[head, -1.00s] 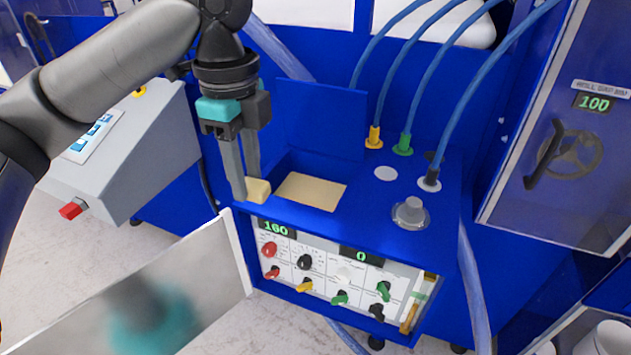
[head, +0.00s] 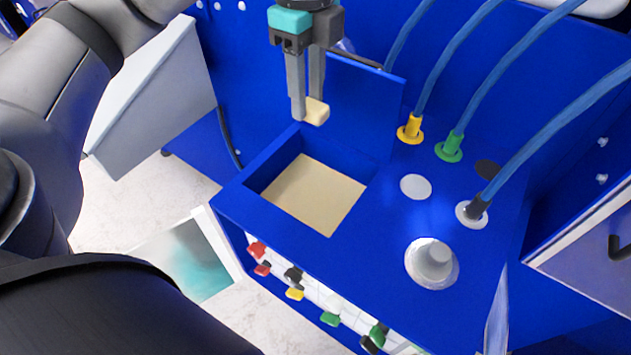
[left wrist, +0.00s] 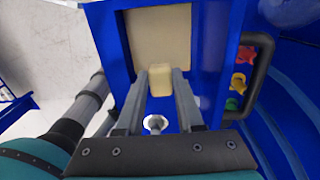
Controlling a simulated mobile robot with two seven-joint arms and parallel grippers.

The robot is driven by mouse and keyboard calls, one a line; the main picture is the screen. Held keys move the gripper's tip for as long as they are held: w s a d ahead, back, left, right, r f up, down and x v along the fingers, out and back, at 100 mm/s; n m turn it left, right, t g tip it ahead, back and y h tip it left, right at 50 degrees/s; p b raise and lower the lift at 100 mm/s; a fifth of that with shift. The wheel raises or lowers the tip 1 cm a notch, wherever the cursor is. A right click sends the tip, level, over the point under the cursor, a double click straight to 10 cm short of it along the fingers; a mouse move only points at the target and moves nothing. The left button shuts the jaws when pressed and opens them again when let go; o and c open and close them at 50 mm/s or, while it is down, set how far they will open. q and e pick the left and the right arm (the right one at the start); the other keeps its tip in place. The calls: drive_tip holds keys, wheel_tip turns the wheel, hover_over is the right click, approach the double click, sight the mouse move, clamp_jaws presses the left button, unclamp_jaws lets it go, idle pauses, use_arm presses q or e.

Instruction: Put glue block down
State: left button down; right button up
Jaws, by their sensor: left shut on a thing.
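My left gripper (head: 306,110) is shut on a small cream glue block (head: 317,112). In the head view it holds the block above the far edge of a square opening in the blue machine top. The opening has a tan bottom (head: 312,195). In the left wrist view the block (left wrist: 160,80) sits between the two fingertips (left wrist: 162,75), with the tan surface (left wrist: 160,38) beyond it. The block looks clear of the surface. My right gripper is not in view.
A raised blue lid (head: 365,105) stands behind the opening. Hoses with yellow (head: 410,130) and green (head: 449,148) fittings rise to its right. A grey round knob (head: 432,262) is on the machine top. Coloured knobs line the front panel.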

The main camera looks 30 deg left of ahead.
use_arm(q)
wheel_tip(320, 180, down, 18)
drive_tip(key=shift+r+b, duration=0.15)
drive_tip(key=shift+b, duration=0.5)
drive_tip(key=shift+f, duration=0.2)
drive_tip(key=shift+f, duration=0.4)
drive_tip(key=c, duration=0.5)
unclamp_jaws()
drive_tip(key=shift+c, duration=0.2)
drive_tip(key=shift+r, duration=0.15)
wheel_tip(320, 180, up, 13)
drive_tip(key=shift+p, duration=0.45)
